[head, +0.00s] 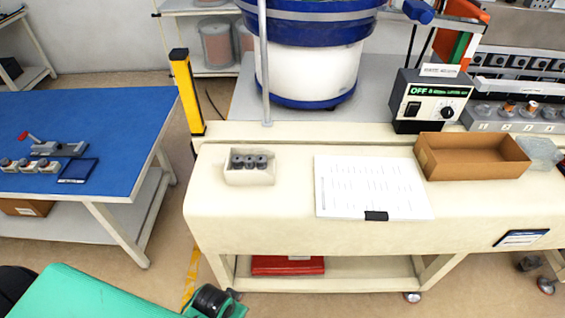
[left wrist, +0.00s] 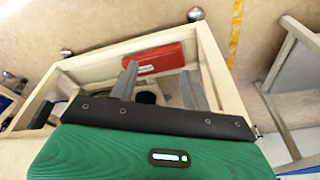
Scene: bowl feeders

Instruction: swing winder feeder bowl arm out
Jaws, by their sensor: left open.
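The feeder bowl (head: 310,70) stands at the top of the head view, a blue band over a white body with a blue base ring; its upper part is cut off. A thin grey upright post (head: 265,60) stands in front of it. A blue-ended handle (head: 418,11) shows to its right; I cannot tell whether it is the bowl arm. My left gripper (left wrist: 158,72) is open and empty in the left wrist view, pointing toward the bench's lower shelf. My green left arm enters the head view at the bottom left, well below the bowl. My right gripper is not in view.
The cream bench (head: 290,225) holds a small tray of dark cylinders (head: 249,175), a paper sheet (head: 370,187), a cardboard box (head: 470,156) and a control box (head: 425,100) reading OFF. A yellow post (head: 187,90) stands at its left corner. A blue table (head: 90,125) is further left.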

